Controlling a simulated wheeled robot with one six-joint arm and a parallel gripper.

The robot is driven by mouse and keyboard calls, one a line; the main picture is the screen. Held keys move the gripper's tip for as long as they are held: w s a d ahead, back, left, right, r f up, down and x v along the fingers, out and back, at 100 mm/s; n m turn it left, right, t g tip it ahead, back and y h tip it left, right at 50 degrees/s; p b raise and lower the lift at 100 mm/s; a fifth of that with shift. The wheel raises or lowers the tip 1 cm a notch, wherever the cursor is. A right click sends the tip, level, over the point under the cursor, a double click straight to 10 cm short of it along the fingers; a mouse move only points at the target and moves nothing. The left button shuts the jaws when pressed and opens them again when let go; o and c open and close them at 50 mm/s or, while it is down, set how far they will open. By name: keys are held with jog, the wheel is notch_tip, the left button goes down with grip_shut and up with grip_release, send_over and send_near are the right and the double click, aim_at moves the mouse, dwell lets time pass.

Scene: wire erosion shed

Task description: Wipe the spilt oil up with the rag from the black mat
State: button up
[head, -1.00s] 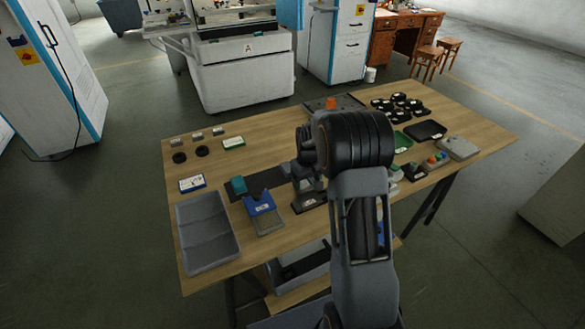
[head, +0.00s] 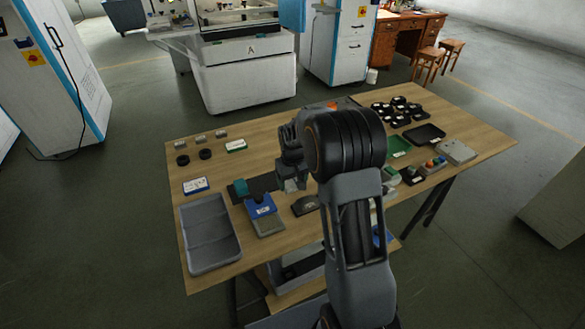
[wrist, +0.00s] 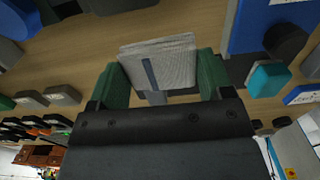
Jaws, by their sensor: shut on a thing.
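My gripper (wrist: 158,85) is shut on a pale grey rag (wrist: 160,60) with a dark stripe, held between its green fingers in the wrist view. In the head view the rag (head: 293,184) shows under my gripper, just right of the black mat (head: 263,183). The rag seems to be held above the bench, but its exact height is unclear. The right part of the mat is partly hidden by my gripper. I cannot make out the spilt oil in either view; my arm hides part of the bench.
A grey divided tray (head: 209,232) lies at the bench's left front. Black round parts (head: 398,108) and a black tray (head: 424,134) are at the right. Bare wood (head: 262,158) lies behind the mat.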

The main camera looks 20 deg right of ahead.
jog(key=shift+r+p, duration=1.15)
jog(key=shift+r, duration=0.8)
